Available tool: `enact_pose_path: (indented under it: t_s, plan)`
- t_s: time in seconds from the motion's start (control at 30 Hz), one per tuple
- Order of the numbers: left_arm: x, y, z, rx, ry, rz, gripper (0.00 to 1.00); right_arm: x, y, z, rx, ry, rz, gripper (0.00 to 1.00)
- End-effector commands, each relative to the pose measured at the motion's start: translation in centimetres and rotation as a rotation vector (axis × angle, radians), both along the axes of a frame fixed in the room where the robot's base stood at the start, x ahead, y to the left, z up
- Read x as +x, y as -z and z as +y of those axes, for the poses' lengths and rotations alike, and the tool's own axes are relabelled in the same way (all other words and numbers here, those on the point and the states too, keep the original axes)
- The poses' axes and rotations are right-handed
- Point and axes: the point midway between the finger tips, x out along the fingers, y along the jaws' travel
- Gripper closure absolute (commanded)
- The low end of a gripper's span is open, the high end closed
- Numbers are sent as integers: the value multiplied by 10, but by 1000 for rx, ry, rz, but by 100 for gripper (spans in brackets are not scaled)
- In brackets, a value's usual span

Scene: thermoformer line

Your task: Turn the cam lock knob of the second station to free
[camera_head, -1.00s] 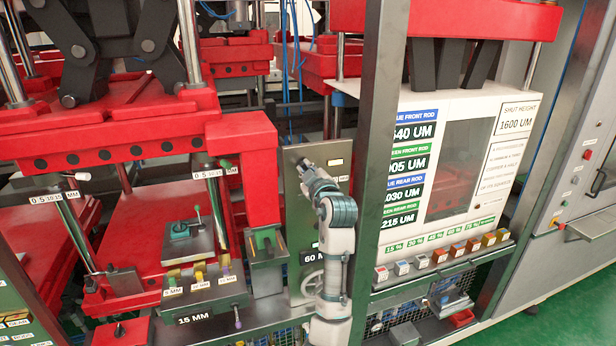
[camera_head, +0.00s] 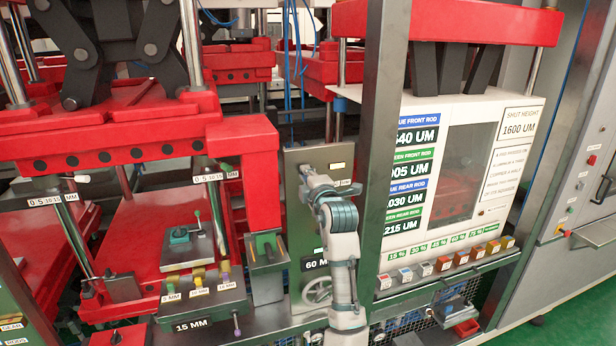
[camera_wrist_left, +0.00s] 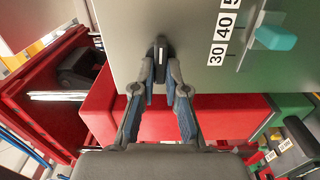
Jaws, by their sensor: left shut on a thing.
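A grey upright panel (camera_head: 300,225) stands right of the red press block. A small black knob (camera_wrist_left: 160,48) with a white line on it sits on this panel's face in the left wrist view. The white line runs along the finger direction in that view. My left gripper (camera_wrist_left: 160,88) is shut on the knob, a fingertip on each side. In the head view my left gripper (camera_head: 305,172) is at the panel's upper left part and hides the knob. My right gripper is not in view.
In the left wrist view a teal slider (camera_wrist_left: 276,38) stands beside a 30-40 scale. A red block (camera_wrist_left: 225,118) lies close behind the fingers. In the head view a handwheel (camera_head: 318,290) is lower on the panel, and a grey post (camera_head: 372,150) stands right of my arm.

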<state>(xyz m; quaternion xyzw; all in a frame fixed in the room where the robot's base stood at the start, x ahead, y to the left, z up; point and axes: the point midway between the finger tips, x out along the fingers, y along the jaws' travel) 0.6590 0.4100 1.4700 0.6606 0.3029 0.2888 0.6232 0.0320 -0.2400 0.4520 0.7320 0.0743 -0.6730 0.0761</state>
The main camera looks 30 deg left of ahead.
Motion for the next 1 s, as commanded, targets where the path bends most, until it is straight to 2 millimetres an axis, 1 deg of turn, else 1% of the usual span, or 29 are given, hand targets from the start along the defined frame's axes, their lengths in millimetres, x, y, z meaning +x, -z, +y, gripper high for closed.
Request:
enact_pose_path:
  t_s: [0.03,0.23,0.67,0.7,0.77,1.0]
  plan:
    - [1,9,1,-20,-2,7,100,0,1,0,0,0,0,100]
    - [2,10,1,-45,-3,-21,100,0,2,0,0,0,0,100]
    - [2,11,1,-48,-3,-24,100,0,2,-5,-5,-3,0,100]
    - [2,11,1,-48,-3,-24,78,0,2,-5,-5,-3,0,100]
    - [2,11,1,-48,-3,-24,63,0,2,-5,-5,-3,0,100]
    - [2,6,1,-43,-1,-32,62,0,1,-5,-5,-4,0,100]
